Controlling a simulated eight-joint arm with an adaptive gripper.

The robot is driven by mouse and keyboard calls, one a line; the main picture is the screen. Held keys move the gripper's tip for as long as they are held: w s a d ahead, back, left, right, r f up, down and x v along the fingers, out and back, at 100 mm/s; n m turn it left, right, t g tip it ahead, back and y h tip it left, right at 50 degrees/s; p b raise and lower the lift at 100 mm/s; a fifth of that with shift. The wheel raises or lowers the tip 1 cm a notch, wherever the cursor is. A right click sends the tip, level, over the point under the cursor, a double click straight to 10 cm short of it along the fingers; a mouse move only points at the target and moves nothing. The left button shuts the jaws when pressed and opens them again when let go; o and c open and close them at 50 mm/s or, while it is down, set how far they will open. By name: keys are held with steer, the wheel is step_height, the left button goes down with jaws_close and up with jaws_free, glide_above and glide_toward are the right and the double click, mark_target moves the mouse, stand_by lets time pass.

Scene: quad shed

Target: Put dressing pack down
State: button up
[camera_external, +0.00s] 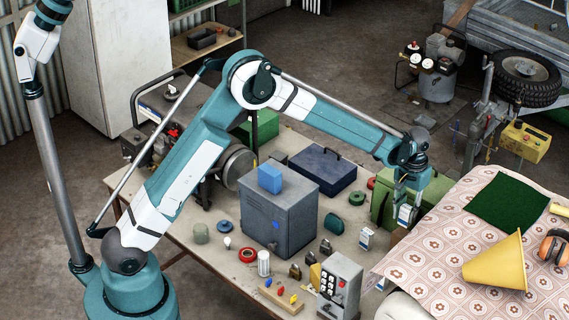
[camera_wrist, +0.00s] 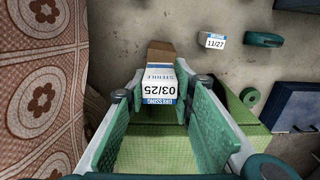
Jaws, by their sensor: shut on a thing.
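My gripper (camera_external: 408,200) is at the right part of the bench, above or just in front of a green metal box (camera_external: 383,207). It is shut on a white dressing pack with blue bands (camera_external: 405,215). In the wrist view the pack (camera_wrist: 160,88) sits between the green finger pads and shows the print "03/25" and "STERILE". A second white pack (camera_external: 366,238) stands on the bench, left of and below my gripper. It reads "11/27" in the wrist view (camera_wrist: 212,41).
A grey cabinet (camera_external: 280,215) with a blue block stands mid-bench. A dark blue case (camera_external: 323,168) is behind it. A grey keypad box (camera_external: 340,285) stands at the front. A patterned cloth (camera_external: 440,250) with a yellow cone (camera_external: 497,265) lies at right. Some bare bench shows around the second pack.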

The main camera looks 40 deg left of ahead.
mark_target(405, 219)
steer(key=shift+f, duration=0.1)
steer(key=shift+f, duration=1.85)
steer(key=shift+f, duration=0.2)
steer(key=o, duration=0.8)
steer(key=shift+c, duration=0.2)
steer(key=shift+r, duration=0.3)
step_height(405, 219, up, 12)
steer(key=shift+f, duration=0.1)
